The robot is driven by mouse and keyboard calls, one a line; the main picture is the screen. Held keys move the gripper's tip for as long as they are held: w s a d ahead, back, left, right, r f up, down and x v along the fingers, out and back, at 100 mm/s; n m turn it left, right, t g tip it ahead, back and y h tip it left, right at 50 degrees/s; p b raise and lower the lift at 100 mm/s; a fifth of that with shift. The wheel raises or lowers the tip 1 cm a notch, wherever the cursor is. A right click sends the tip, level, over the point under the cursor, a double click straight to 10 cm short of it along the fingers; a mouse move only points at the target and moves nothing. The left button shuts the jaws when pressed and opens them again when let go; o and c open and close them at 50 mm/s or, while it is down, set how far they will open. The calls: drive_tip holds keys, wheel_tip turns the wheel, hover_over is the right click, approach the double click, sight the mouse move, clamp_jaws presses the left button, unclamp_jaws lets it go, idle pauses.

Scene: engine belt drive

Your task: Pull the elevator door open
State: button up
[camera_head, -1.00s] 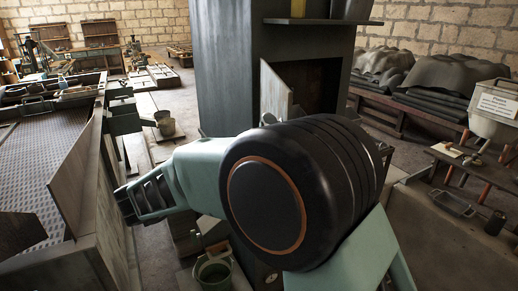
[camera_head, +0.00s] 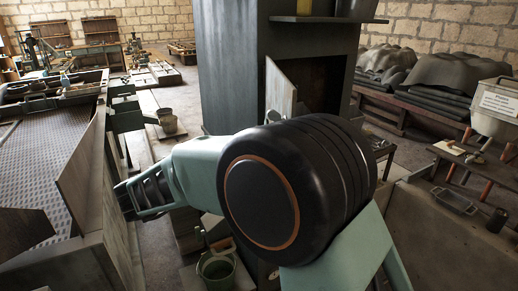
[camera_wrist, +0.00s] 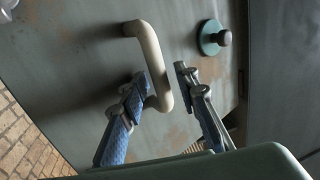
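In the wrist view, a worn grey-green door panel (camera_wrist: 75,65) fills most of the picture. It has a pale curved bar handle (camera_wrist: 150,58) and, to the right, a round knob on a disc (camera_wrist: 213,38). My gripper (camera_wrist: 160,88) is open, with one blue-padded finger on each side of the handle's lower end. A gap shows between the right finger and the handle; I cannot tell whether the left finger touches it. In the head view, my gripper (camera_head: 122,201) is at the left, beside an upright panel edge; the handle is hidden there.
A dark column (camera_head: 228,70) with an open hatch flap (camera_head: 279,90) stands behind my arm. Buckets (camera_head: 216,270) stand on the floor near my arm. A low bench (camera_head: 465,160) is at the right. Rough mounds (camera_head: 440,72) lie at the back right.

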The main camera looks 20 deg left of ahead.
drive_tip(key=shift+w+d, duration=0.1)
drive_tip(key=shift+w, duration=0.1)
drive_tip(key=v, duration=1.2)
